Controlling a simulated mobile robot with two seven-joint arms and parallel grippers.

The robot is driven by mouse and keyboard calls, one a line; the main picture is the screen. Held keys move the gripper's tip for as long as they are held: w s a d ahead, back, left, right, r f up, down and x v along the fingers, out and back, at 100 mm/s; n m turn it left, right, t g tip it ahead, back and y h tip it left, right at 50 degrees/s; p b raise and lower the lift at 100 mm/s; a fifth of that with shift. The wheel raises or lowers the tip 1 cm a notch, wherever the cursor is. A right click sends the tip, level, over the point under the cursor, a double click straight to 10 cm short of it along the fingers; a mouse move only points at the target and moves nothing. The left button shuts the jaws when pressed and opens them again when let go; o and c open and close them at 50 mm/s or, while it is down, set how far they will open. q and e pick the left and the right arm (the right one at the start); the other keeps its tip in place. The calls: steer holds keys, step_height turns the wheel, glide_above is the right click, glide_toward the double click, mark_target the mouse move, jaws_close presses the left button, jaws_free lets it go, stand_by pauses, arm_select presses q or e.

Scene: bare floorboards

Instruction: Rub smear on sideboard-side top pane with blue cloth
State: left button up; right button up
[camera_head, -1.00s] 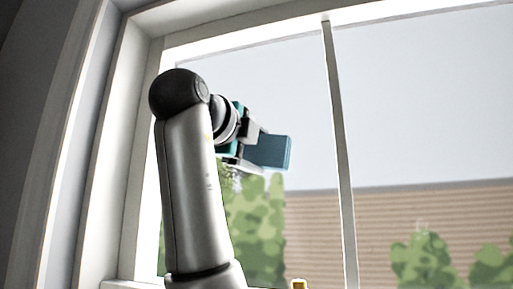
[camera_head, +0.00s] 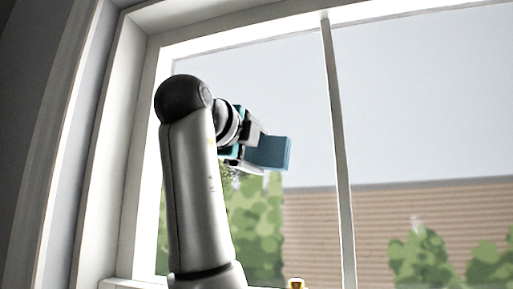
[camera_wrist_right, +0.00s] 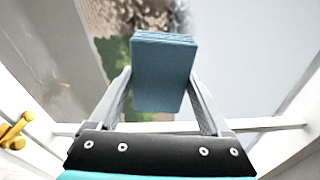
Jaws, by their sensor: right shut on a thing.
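The blue cloth (camera_head: 268,152) is a folded, thick block. My right gripper (camera_head: 250,148) is shut on it in front of the left pane (camera_head: 265,90). In the right wrist view the cloth (camera_wrist_right: 164,75) sits between the two fingertips (camera_wrist_right: 160,95), its far end toward the glass. I cannot tell whether it touches the pane. A pale speckled patch, perhaps the smear (camera_head: 233,181), shows on the left pane just below the gripper, partly hidden by it. My left gripper is not in view.
A white upright bar (camera_head: 341,150) divides the left pane from the right pane (camera_head: 430,100). The white window frame (camera_head: 118,150) borders the left side. A yellow object (camera_head: 296,284) is at the bottom edge. Bushes and a brown wall show beyond the glass.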

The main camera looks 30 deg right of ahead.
steer(key=shift+w+d, duration=0.2)
steer(key=shift+d, duration=0.05)
steer(key=shift+w+a, duration=0.1)
